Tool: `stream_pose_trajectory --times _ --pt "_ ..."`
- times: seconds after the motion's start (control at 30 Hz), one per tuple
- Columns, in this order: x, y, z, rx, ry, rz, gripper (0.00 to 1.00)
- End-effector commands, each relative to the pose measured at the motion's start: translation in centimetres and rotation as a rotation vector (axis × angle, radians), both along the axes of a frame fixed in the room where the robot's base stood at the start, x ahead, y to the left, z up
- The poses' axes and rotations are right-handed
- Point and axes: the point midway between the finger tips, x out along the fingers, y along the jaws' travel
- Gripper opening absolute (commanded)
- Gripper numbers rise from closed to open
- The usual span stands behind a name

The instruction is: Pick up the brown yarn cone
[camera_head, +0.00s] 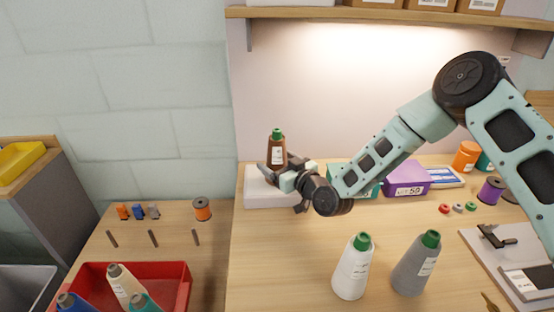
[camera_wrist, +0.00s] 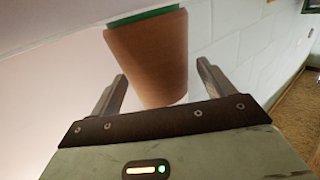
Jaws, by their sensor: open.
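The brown yarn cone (camera_head: 277,149) has a green top and a white label. It stands upright at the back left of the table, at a white box (camera_head: 262,188); its base is partly hidden by my gripper. In the wrist view the brown cone (camera_wrist: 150,58) fills the space ahead of and between the fingers. My gripper (camera_head: 270,172) is open, with a finger on each side of the cone (camera_wrist: 160,88). I cannot tell whether either finger touches it.
A white cone (camera_head: 353,268) and a grey cone (camera_head: 414,265) stand at the table's front. A purple box (camera_head: 406,180) and spools sit to the right. A red bin (camera_head: 180,290) with cones is at lower left. A shelf (camera_head: 380,14) runs above. The table's front left is clear.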

Motion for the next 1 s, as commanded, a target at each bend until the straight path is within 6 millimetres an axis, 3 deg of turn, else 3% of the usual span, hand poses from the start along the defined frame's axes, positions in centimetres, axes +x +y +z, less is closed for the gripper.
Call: stream_pose_trajectory --times 0.3,0.37,0.5,0.53,0.83,1.0 --pt "0.5 0.4 -0.1 -0.001 0.002 0.001 0.81" --pt "0.5 0.4 -0.1 -0.001 0.001 0.001 0.67" --pt "0.5 0.4 -0.1 -0.001 0.001 0.001 0.28" --pt "0.5 0.4 -0.1 -0.001 0.001 0.001 0.25" --pt "0.5 0.4 0.2 0.0 -0.001 0.001 0.25" --pt "0.6 0.4 1.5 0.0 -0.005 0.0 0.25"
